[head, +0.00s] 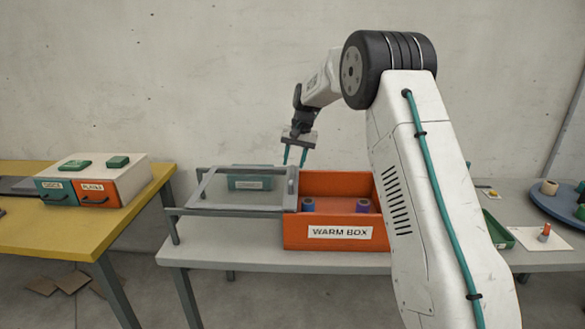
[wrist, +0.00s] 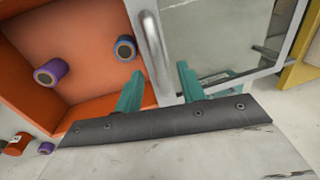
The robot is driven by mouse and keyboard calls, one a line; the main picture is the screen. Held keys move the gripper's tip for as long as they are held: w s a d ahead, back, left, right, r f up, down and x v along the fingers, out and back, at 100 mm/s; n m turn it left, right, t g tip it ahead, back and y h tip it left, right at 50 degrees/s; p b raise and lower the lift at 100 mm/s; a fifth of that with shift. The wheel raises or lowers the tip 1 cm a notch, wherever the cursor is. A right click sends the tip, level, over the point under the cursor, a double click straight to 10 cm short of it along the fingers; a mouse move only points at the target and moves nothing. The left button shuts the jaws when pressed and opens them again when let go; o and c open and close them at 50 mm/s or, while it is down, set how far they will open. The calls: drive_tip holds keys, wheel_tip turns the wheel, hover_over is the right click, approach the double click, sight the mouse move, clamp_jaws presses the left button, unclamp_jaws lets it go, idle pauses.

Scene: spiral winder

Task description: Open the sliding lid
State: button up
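The sliding lid (head: 236,209) is a clear panel in a grey frame. It lies to the left of the orange warm box (head: 339,246), on rails beside it, and the box's top is open. The lid's handle (head: 291,188) is a metal bar at its right end, by the box's left wall. My gripper (head: 294,164) is open and empty, pointing down just above the handle. In the wrist view the handle (wrist: 152,45) shows between the two teal fingers, with a gap to each; contact is not visible.
Purple and blue spools (head: 362,206) stand inside the box. A yellow table (head: 60,235) with a drawer unit (head: 96,179) is at the left. A teal labelled box (head: 250,183) shows through the lid. A green tray (head: 497,232) and round blue turntable (head: 562,205) are at the right.

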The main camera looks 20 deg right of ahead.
drive_tip(key=r, duration=0.4)
drive_tip(key=shift+s+d+r, duration=0.1)
drive_tip(key=shift+s+d, duration=0.1)
drive_tip(key=shift+d, duration=0.1)
drive_tip(key=s+a+r+n, duration=0.1)
drive_tip(key=s+a, duration=0.3)
drive_tip(key=s, duration=1.3)
drive_tip(key=s+a+r+n+h, duration=0.1)
drive_tip(key=s+a, duration=0.3)
drive_tip(key=s, duration=1.3)
drive_tip(key=s+a+r+n+h, duration=0.1)
drive_tip(key=s+a+r+n, duration=0.1)
drive_tip(key=s, duration=1.6)
drive_tip(key=a+n, duration=0.1)
drive_tip(key=a, duration=0.1)
drive_tip(key=shift+a+r+n, duration=0.3)
drive_tip(key=shift+r, duration=0.1)
